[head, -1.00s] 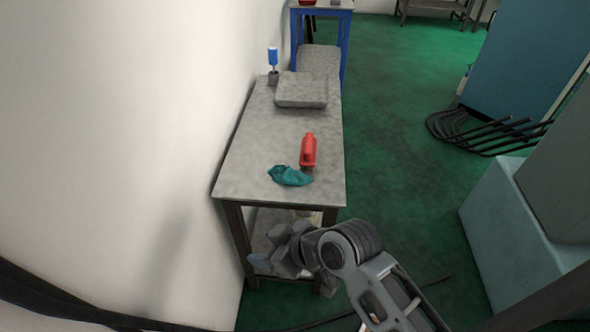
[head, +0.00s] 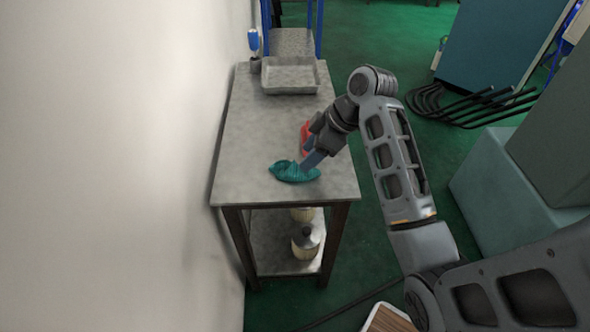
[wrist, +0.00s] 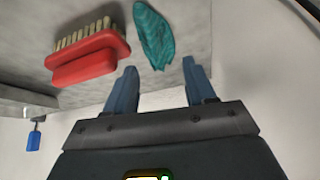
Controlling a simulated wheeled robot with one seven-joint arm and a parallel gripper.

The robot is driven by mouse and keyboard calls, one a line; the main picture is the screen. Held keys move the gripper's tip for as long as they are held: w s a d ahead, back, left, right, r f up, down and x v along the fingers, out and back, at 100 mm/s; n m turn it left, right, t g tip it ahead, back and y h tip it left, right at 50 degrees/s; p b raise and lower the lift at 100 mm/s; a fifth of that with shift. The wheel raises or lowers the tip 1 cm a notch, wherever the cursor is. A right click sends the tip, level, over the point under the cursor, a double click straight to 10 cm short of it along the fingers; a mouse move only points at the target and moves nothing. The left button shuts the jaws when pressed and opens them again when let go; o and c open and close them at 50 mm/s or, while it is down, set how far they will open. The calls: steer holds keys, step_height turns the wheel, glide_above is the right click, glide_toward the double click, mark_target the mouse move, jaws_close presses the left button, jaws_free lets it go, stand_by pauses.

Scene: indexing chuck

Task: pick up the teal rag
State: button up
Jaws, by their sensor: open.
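The teal rag (head: 292,172) lies crumpled on the grey table top (head: 245,135), near its front edge. In the wrist view the rag (wrist: 154,35) is ahead of my gripper, above the gap between the fingers. My gripper (head: 306,158) is at the right side of the rag in the head view. In the wrist view my gripper (wrist: 158,85) is open, with two blue fingers apart and nothing between them. I cannot tell whether a finger touches the rag.
A red brush (wrist: 85,58) lies beside the rag, partly hidden behind my gripper in the head view (head: 305,136). A grey tray (head: 290,90) and a blue-topped bottle (head: 254,42) are at the table's back. Containers (head: 306,243) stand on the lower shelf. A white wall borders the left.

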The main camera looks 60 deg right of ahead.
mark_target(296, 164)
steer(key=shift+x, duration=2.75)
steer(key=shift+w+a+r, duration=0.1)
steer(key=shift+w, duration=0.05)
steer(key=c, duration=0.9)
steer(key=shift+r, duration=0.1)
steer(key=shift+r, duration=0.15)
jaws_close()
steer(key=shift+r+p, duration=0.6)
steer(key=shift+p, duration=0.25)
step_height(296, 164, up, 3)
steer(key=p, duration=0.3)
steer(key=s+d+r+p, duration=0.5)
steer(key=d+r, duration=0.1)
steer(key=d, duration=0.4)
steer(key=shift+s+r, duration=0.2)
steer(key=shift+s, duration=0.2)
